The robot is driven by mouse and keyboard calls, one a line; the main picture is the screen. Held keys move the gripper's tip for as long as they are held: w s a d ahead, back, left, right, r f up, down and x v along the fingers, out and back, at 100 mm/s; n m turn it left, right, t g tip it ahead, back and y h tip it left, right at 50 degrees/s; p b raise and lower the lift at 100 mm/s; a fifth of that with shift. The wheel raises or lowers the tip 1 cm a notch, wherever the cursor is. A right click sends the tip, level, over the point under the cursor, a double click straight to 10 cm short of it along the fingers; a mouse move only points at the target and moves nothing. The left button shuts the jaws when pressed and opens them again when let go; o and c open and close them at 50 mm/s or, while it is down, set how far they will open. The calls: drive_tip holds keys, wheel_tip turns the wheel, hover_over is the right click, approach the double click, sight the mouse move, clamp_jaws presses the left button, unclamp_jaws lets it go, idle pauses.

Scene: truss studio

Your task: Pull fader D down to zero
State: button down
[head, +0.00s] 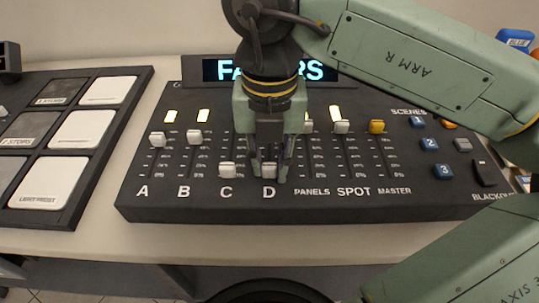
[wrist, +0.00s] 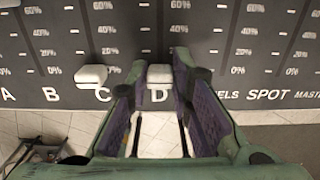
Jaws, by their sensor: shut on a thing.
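The white cap of fader D (head: 268,170) is at the bottom of its slot, just above the letter D on the black fader desk (head: 300,212). My gripper (head: 270,177) reaches down over it from behind and is shut on the cap. In the wrist view the cap of fader D (wrist: 160,74) sits between the two purple-padded fingers (wrist: 158,80), level with the 0% marks. The upper part of slot D is hidden behind my gripper in the head view.
The fader C cap (head: 227,170) stands low, close to the left of my gripper. Caps A (head: 157,138) and B (head: 195,136) stand higher. SPOT (head: 341,126) and the yellow MASTER cap (head: 377,127) are high on the right. Blue scene buttons (head: 430,144) lie further right.

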sight(270, 166)
drive_tip(key=shift+s, duration=0.2)
drive_tip(key=c, duration=1.4)
unclamp_jaws()
drive_tip(key=shift+c, duration=0.2)
wheel_tip(270, 166, up, 12)
drive_tip(key=shift+s, duration=0.1)
